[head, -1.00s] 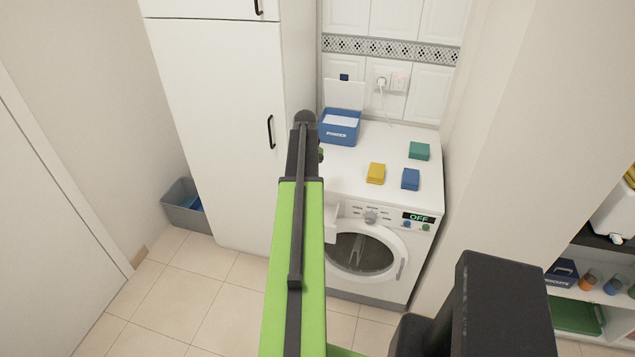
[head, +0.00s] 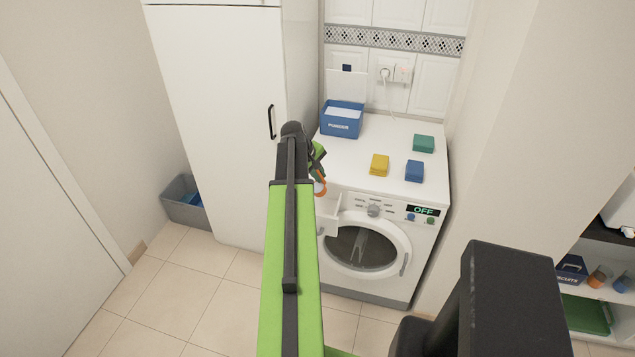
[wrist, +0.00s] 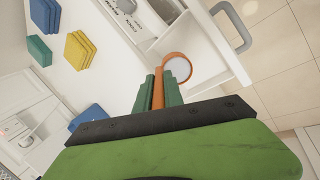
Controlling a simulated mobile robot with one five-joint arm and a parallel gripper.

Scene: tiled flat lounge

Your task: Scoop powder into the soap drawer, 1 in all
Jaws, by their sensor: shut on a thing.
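My gripper (wrist: 158,92) is shut on the handle of an orange scoop (wrist: 177,56). In the wrist view the scoop's round cup is over or beside the open soap drawer (wrist: 236,68). The cup's inside looks pale; I cannot tell how much powder it holds. In the head view the scoop (head: 320,188) shows just above the pulled-out drawer (head: 328,222) at the washing machine's upper left front. The blue powder box (head: 341,129) stands on the machine's top at the back left with its lid up and white powder inside.
The washing machine (head: 400,202) reads OFF. Yellow (head: 379,165), blue (head: 414,171) and green (head: 424,144) blocks lie on its top. A tall white cabinet (head: 215,120) stands close on the left. A grey bin (head: 183,206) is on the floor.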

